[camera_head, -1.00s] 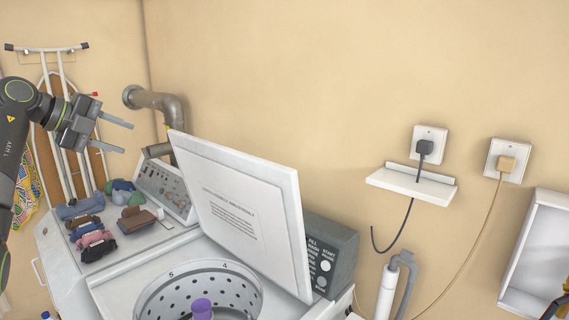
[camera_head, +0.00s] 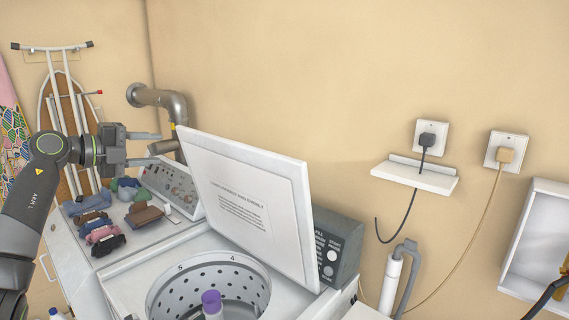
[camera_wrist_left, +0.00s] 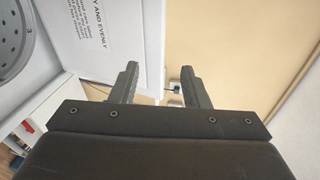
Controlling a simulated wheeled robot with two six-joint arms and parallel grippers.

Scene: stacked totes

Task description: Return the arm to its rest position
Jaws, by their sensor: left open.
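My left gripper (camera_head: 150,147) is at the left of the head view, raised above the machine with the folded clothes and in front of the wall. Its two fingers are apart with nothing between them. The left wrist view also shows the fingers of my left gripper (camera_wrist_left: 163,85) apart and empty, with the lid's printed face and the wall beyond them. My right gripper is not seen; only a dark piece at the right edge of the head view shows, possibly part of my right arm.
An open-lidded washer stands at the centre, its lid (camera_head: 250,200) upright. Folded clothes (camera_head: 104,232) lie on the machine at left. A pipe (camera_head: 165,98), ironing board (camera_head: 60,95) and wall shelf (camera_head: 415,178) are behind.

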